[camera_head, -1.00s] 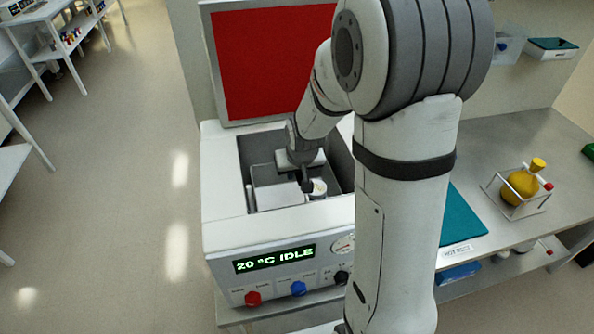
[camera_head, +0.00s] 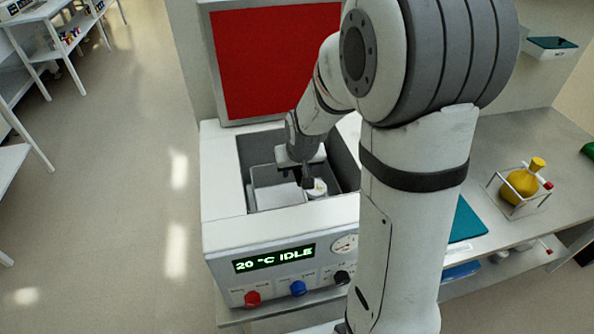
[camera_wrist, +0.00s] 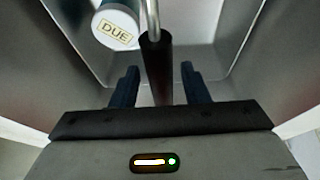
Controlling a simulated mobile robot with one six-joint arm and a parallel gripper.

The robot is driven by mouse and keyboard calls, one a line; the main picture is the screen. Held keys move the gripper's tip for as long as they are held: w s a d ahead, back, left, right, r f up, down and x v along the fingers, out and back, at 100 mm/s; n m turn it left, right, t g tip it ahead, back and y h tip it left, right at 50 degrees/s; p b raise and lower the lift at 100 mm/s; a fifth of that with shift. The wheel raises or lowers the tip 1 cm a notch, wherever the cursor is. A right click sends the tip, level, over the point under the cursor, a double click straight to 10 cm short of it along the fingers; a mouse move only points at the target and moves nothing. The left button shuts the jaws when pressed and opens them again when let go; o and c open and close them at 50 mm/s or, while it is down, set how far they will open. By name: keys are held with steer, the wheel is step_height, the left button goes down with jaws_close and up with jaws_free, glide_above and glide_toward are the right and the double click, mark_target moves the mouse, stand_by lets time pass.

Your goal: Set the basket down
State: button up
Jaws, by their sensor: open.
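The pale metal basket (camera_head: 268,195) sits inside the open chamber of the white bath unit (camera_head: 226,190). In the wrist view the basket (camera_wrist: 205,62) shows its smooth inner walls. A black handle grip (camera_wrist: 156,65) on a metal rod stands between my two dark fingers. My gripper (camera_wrist: 158,84) is open, with a gap on both sides of the handle grip. In the head view my gripper (camera_head: 302,174) is down in the chamber opening, over the basket. A white-lidded jar (camera_wrist: 115,28) marked "DUE" is in the basket. The basket's underside is hidden.
The red-faced lid (camera_head: 275,60) stands raised behind the chamber. The unit's display (camera_head: 274,258) reads 20 °C IDLE. To the right, a bench (camera_head: 500,150) holds a yellow flask (camera_head: 522,183) in a wire rack and a teal mat (camera_head: 466,222). Open floor lies left.

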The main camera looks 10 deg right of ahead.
steer(key=v, duration=1)
steer(key=shift+s+r+b, duration=0.15)
steer(key=shift+s+b, duration=0.1)
steer(key=shift+b, duration=0.05)
steer(key=shift+g, duration=0.6)
steer(key=s, duration=0.5)
steer(key=s+r, duration=0.1)
steer(key=s, duration=0.5)
steer(key=s+r, duration=0.1)
steer(key=s, duration=0.5)
steer(key=shift+d+r, duration=0.1)
steer(key=shift+d, duration=0.15)
steer(key=shift+s, duration=0.35)
steer(key=shift+c, duration=0.5)
